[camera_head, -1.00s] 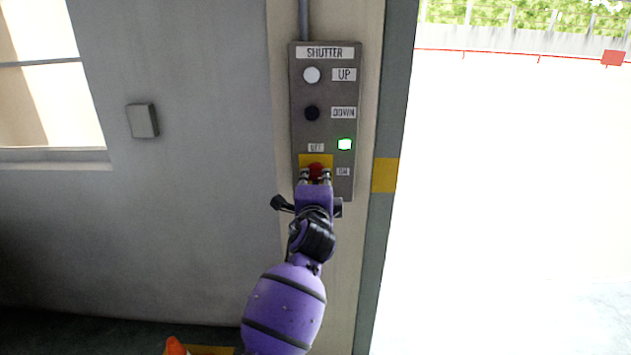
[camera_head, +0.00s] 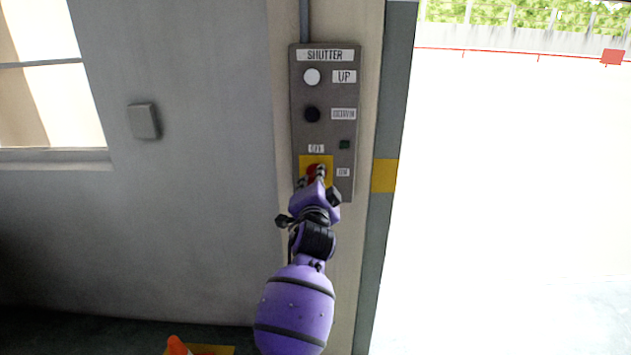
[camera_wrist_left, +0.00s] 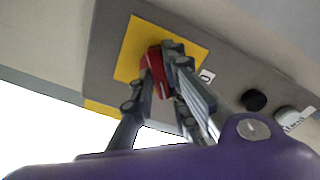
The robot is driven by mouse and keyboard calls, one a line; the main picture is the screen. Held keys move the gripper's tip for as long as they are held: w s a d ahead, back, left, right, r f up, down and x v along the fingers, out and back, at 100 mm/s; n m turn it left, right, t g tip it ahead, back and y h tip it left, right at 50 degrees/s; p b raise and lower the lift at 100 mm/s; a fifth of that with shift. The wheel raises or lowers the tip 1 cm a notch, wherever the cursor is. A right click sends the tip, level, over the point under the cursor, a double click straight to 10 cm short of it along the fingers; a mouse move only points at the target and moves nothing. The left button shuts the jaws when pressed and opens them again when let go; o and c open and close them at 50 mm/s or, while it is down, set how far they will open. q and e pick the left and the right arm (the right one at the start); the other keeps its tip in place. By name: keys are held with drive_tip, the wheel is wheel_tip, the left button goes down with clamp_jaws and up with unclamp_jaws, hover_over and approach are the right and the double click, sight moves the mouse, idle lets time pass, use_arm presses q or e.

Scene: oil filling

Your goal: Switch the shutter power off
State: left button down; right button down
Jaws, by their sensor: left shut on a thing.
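The grey shutter panel (camera_head: 324,125) is fixed on the wall post. It has a white UP button (camera_head: 312,77), a black DOWN button (camera_head: 312,114), and a small indicator lamp (camera_head: 344,145) that is dark green and unlit. Low on the panel is a red switch knob (camera_head: 312,170) on a yellow plate (camera_head: 328,161), between OFF and ON labels. My left gripper (camera_head: 311,178) is at the knob and tilted. In the left wrist view its fingers are shut on the red knob (camera_wrist_left: 156,66), partly hiding it. My right gripper is not in view.
A small grey box (camera_head: 143,121) is on the wall to the left, beside a window (camera_head: 45,90). A bright open doorway (camera_head: 500,180) lies to the right of the post. An orange cone tip (camera_head: 176,346) shows at the bottom.

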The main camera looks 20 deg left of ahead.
use_arm(q)
drive_tip(key=n+p, duration=0.1)
drive_tip(key=n, duration=0.9)
drive_tip(key=shift+n, duration=0.3)
idle(0.4)
drive_tip(key=c, duration=1.7)
unclamp_jaws()
